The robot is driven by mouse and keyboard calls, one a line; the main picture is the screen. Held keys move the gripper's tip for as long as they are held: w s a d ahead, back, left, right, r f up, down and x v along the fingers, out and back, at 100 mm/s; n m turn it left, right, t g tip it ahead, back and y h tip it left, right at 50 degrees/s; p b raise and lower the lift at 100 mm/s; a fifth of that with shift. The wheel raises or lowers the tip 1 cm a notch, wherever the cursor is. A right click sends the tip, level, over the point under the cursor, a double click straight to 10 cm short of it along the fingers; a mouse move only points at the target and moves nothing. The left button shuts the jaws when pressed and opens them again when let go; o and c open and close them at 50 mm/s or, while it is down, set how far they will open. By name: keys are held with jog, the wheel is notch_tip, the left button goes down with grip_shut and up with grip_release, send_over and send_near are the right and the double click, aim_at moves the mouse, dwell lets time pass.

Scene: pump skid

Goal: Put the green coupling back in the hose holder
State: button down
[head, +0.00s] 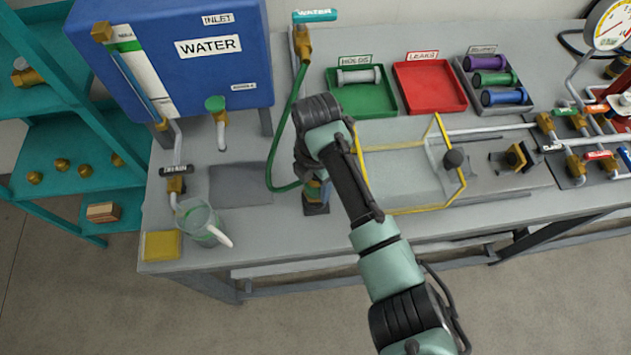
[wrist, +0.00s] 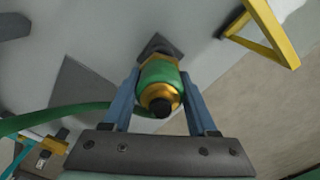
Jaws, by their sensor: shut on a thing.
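The green coupling (wrist: 158,74), with brass-coloured parts and a dark end, is between the two blue fingers of my gripper (wrist: 160,84) in the wrist view. My gripper is shut on it. The green hose (wrist: 60,117) runs off to the left from it. The dark hose holder (wrist: 158,47) shows just beyond the coupling, in line with it. In the head view the holder (head: 316,208) stands on the bench right below my gripper (head: 318,189). My arm hides most of the coupling there, and I cannot tell whether it is seated in the holder or just above it.
A yellow-framed clear guard (head: 405,170) stands close to the right of my gripper. A jug (head: 200,222) and a yellow sponge (head: 161,245) are at the left. The blue water tank (head: 180,60) and green (head: 362,100) and red (head: 430,87) trays stand behind.

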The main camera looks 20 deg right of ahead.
jog(key=shift+f+b, duration=1.1)
jog(key=shift+f, duration=0.6)
jog(key=shift+c, duration=0.6)
grip_release()
jog(key=shift+r, duration=0.1)
notch_tip(320, 180, up, 13)
jog(key=shift+f, duration=0.1)
jog(key=shift+w, duration=0.1)
